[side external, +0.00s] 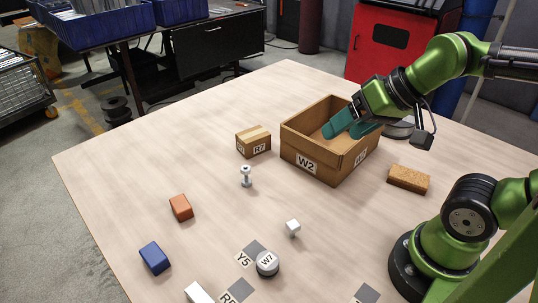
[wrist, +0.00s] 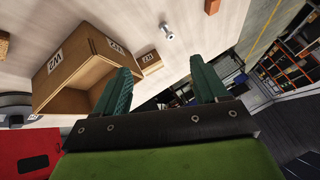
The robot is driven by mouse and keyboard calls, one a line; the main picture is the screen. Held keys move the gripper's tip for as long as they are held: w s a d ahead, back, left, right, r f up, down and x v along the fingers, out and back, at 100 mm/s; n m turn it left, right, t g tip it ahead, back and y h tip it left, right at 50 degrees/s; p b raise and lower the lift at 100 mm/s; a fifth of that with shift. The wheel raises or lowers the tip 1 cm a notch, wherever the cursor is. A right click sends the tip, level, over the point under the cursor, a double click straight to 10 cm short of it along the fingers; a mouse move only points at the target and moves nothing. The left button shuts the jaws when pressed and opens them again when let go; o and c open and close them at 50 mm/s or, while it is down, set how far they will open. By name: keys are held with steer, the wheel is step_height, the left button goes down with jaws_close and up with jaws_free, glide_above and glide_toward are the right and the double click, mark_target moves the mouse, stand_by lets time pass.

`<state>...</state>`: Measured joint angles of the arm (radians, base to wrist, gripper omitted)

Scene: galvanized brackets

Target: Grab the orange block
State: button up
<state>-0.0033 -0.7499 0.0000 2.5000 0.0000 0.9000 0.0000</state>
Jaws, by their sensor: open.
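The orange block (side external: 181,207) lies on the table at the left in the side external view, with nothing touching it. In the wrist view it shows at the top edge (wrist: 211,6), partly cut off. My gripper (side external: 350,126) is open and empty, with its teal fingers over the open cardboard box marked W2 (side external: 317,162), well to the right of and behind the block. In the wrist view my gripper's two fingers (wrist: 161,72) are spread wide with nothing between them.
A small R7 box (side external: 253,141) and a grey bolt-like part (side external: 246,176) stand between the W2 box and the orange block. A blue block (side external: 155,258), a small white part (side external: 293,227), a W7 disc (side external: 268,263) and a brown sponge-like block (side external: 408,179) also lie on the table.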

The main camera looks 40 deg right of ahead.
steer(key=a+f+n+g, duration=0.1)
steer(key=a+f, duration=0.1)
steer(key=g+h, duration=0.2)
steer(key=h, duration=0.1)
glide_toward(180, 204)
steer(key=shift+n, duration=0.4)
steer(key=x, duration=0.2)
steer(key=s+x, duration=0.1)
steer(key=x, duration=0.1)
steer(key=shift+f, duration=0.3)
steer(key=x, duration=0.2)
steer(key=w+x, duration=0.1)
steer(key=x, duration=0.2)
steer(key=shift+d+r, duration=0.1)
steer(key=shift+r, duration=0.05)
steer(key=c, duration=1.2)
